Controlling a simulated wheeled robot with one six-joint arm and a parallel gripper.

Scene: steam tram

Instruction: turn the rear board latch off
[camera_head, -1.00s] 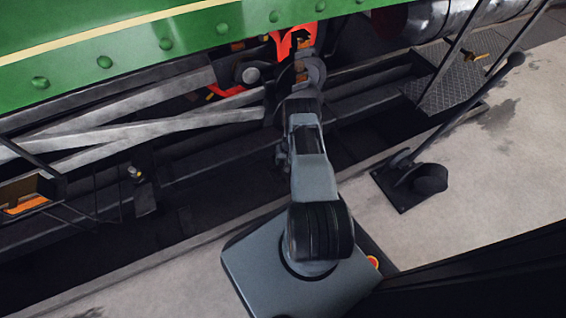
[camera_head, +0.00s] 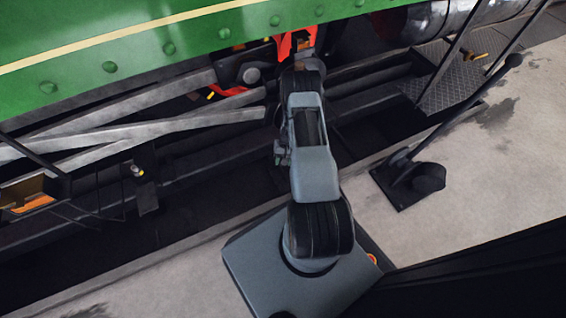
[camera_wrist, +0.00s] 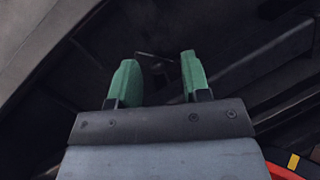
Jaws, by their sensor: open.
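My gripper (camera_wrist: 157,60) is open in the wrist view, its two green fingers apart over a dark space. A thin dark bar or handle (camera_wrist: 152,56) shows between and beyond the fingertips. I cannot tell whether it is the rear board latch, or whether the fingers touch it. In the head view my arm reaches up to the tram's underframe, and the arm hides the gripper. I cannot pick out the rear board latch with certainty in either view.
The tram's green side (camera_head: 160,45) overhangs pale rods (camera_head: 160,125) and a dark frame. A small yellow-tipped fitting (camera_head: 137,171) sits left of my arm. A floor lever (camera_head: 460,110) stands at right, near a tread-plate step (camera_head: 437,88).

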